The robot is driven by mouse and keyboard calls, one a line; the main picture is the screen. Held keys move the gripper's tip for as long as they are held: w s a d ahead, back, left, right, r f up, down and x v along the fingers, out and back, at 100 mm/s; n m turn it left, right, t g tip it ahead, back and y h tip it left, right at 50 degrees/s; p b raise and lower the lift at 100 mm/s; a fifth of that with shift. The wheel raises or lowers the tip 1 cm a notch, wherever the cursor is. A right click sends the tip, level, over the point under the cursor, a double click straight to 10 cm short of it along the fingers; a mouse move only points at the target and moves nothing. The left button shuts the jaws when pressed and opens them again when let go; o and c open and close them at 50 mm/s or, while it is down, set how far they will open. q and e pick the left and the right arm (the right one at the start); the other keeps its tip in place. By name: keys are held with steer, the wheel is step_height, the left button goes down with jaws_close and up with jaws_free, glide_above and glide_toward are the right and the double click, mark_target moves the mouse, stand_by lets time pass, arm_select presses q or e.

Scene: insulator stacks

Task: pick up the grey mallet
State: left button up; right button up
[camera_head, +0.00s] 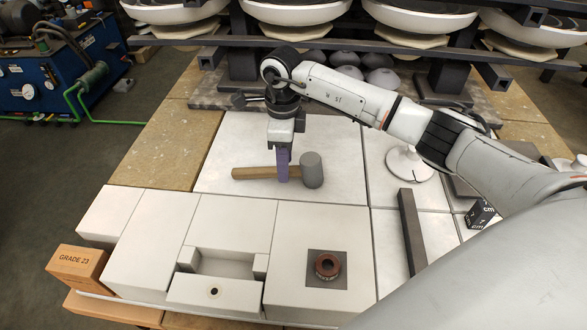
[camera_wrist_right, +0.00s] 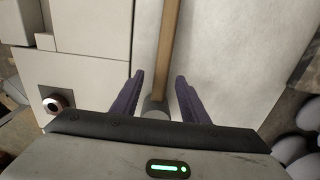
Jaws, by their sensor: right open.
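The grey mallet lies on a pale slab, its wooden handle (camera_head: 250,173) pointing left and its grey head (camera_head: 312,170) at the right in the head view. My right gripper (camera_head: 283,172) reaches down over the handle close to the head, with purple fingers. In the right wrist view the handle (camera_wrist_right: 168,40) runs between the two open fingers of my right gripper (camera_wrist_right: 160,76), with gaps on both sides. The mallet head (camera_wrist_right: 154,106) shows there only in part, above the gripper body's edge. My left gripper is not in view.
In front are pale blocks, one with a brown ring (camera_head: 327,266) on a dark square. A dark bar (camera_head: 411,232) lies to the right, near a white domed piece (camera_head: 408,165). A rack with large white discs (camera_head: 300,12) stands behind. An orange box (camera_head: 77,263) sits front left.

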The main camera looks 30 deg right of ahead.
steer(key=shift+f, duration=0.95)
jaws_close()
steer(key=shift+w, duration=0.1)
steer(key=shift+r, duration=0.15)
step_height(320, 180, up, 10)
steer(key=shift+b, duration=0.3)
